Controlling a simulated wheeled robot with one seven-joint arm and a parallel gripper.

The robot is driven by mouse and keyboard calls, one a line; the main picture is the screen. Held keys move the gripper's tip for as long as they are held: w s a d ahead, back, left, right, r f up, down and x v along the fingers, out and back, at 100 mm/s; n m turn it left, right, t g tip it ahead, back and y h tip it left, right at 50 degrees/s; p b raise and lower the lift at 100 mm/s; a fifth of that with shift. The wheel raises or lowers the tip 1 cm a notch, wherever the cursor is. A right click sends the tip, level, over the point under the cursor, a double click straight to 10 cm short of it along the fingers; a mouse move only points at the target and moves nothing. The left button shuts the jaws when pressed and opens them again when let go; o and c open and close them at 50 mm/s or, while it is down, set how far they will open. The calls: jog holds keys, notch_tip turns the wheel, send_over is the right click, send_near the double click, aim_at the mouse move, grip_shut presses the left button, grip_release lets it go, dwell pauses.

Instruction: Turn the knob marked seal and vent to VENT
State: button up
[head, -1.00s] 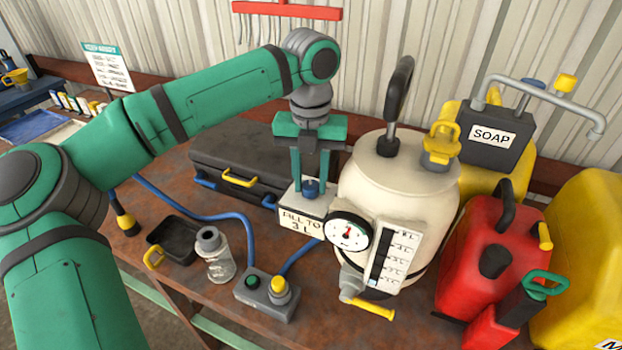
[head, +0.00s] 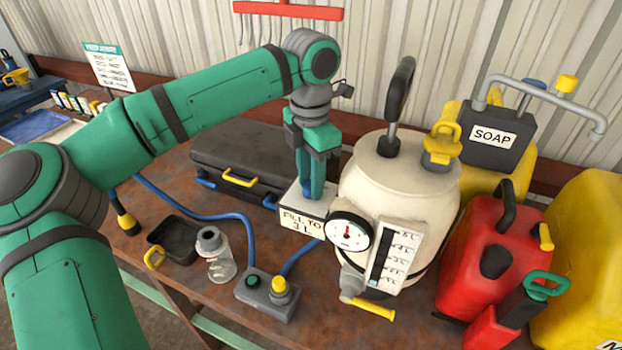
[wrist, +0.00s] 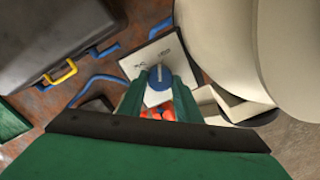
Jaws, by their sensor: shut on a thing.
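The blue knob (wrist: 159,84) stands on top of a pale box (head: 305,204) beside the cream tank. In the wrist view the box's top (wrist: 137,63) has two small dark marks, too small to read. A pale pointer line on the knob runs toward the far edge of the box, roughly toward the right-hand mark. My gripper (head: 310,192) comes straight down from above, shut on the knob with a finger on either side. In the head view the fingers hide most of the knob.
The cream tank (head: 390,185), with a dial (head: 349,231) and level gauge (head: 392,257), stands close on the right. A dark case (head: 240,150) lies behind left. A pump box (head: 265,297), clear bottle (head: 216,255) and black tray (head: 172,238) are in front and left.

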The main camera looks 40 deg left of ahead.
jog(key=shift+w+m, duration=0.15)
jog(key=shift+m, duration=0.95)
jog(key=o, duration=1.1)
jog(key=shift+c, duration=0.2)
notch_tip(320, 180, up, 11)
jog(key=shift+f, duration=0.1)
